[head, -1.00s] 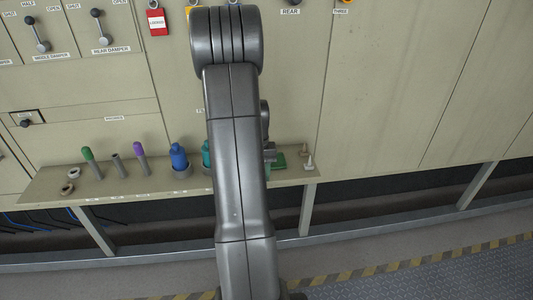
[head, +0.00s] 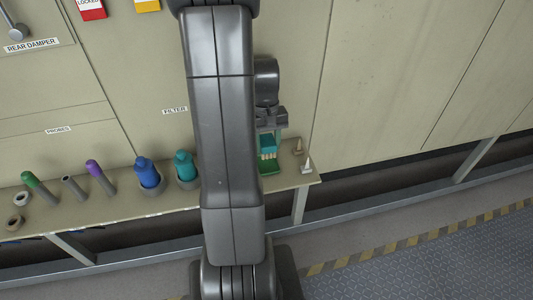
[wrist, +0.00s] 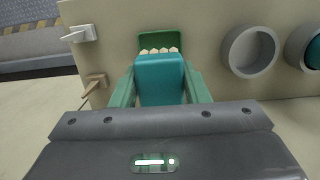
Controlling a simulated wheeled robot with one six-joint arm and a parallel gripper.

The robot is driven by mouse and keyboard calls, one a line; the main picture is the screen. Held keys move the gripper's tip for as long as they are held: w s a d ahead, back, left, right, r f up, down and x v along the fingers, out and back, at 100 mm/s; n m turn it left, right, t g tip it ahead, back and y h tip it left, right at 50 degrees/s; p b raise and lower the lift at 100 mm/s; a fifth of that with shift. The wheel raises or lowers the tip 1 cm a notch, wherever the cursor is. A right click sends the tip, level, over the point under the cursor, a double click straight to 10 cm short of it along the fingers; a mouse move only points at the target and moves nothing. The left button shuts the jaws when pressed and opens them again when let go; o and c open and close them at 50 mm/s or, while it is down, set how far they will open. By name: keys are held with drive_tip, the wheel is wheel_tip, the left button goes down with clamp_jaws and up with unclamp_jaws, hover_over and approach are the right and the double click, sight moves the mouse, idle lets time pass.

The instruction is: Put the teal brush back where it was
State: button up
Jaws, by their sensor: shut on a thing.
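The teal brush (head: 268,146) is in my gripper (head: 270,130), with its pale bristles pointing down. In the wrist view the brush (wrist: 160,78) sits between the two fingers of my gripper (wrist: 160,92), which are shut on it. Its bristle end is over the green tray (wrist: 158,39). In the head view the green tray (head: 270,167) lies on the shelf just below the brush. I cannot tell whether the bristles touch the tray.
The shelf (head: 120,207) also holds a teal bottle (head: 186,168), a blue bottle (head: 148,174) and several probes. An empty grey ring holder (wrist: 250,50) stands beside the tray. Small pale pegs (head: 307,166) stand on its other side. My arm hides part of the shelf.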

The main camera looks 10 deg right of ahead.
sight(267, 155)
drive_tip(key=shift+f, duration=2.65)
drive_tip(key=shift+f, duration=0.15)
drive_tip(key=o, duration=1)
drive_tip(key=r, duration=0.4)
drive_tip(key=w+r, duration=0.1)
drive_tip(key=r, duration=0.7)
drive_tip(key=shift+w+r, duration=0.1)
drive_tip(key=shift+w, duration=0.3)
